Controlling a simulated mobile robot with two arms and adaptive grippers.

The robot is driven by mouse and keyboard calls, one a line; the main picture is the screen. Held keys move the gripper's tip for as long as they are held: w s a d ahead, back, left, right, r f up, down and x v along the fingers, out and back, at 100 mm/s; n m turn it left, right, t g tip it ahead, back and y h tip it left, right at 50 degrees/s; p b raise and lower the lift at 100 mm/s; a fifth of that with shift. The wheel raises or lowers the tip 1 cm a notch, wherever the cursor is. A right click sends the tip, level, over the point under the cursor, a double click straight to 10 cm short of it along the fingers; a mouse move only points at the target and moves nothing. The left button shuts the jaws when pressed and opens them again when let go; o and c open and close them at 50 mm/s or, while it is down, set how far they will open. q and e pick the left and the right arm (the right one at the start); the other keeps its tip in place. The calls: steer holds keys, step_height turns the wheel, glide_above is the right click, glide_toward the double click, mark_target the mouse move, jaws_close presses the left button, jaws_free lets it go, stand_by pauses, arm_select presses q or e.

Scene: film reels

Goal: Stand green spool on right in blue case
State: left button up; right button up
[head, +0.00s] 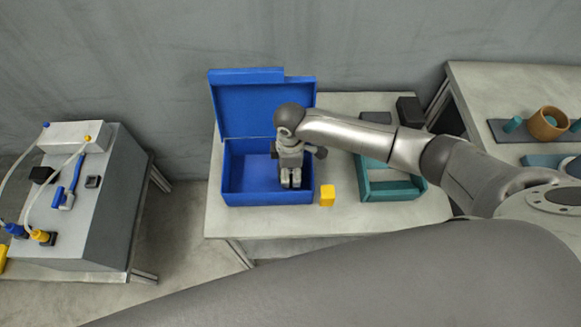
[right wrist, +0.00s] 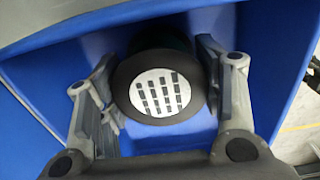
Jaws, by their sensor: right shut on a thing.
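The blue case (head: 231,176) stands open on the table with its lid raised at the back. My right gripper (head: 290,181) points down into the right part of the case. In the right wrist view the fingers of my right gripper (right wrist: 163,100) are on either side of a round spool (right wrist: 122,87). The spool shows a dark rim and a pale face with black bars, with a dark green part behind it. The gripper is shut on this spool, inside the blue walls. The head view hides the spool behind the gripper. I cannot tell whether it touches the case floor.
A yellow cube (head: 327,195) lies just right of the case front. A teal tray (head: 393,190) and dark blocks (head: 409,111) are farther right on the table. A second table at the right holds an orange ring (head: 548,124). A grey cabinet (head: 84,215) stands left.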

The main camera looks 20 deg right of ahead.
steer(key=shift+f, duration=0.15)
steer(key=o, duration=1.2)
steer(key=shift+c, duration=0.2)
step_height(320, 180, up, 12)
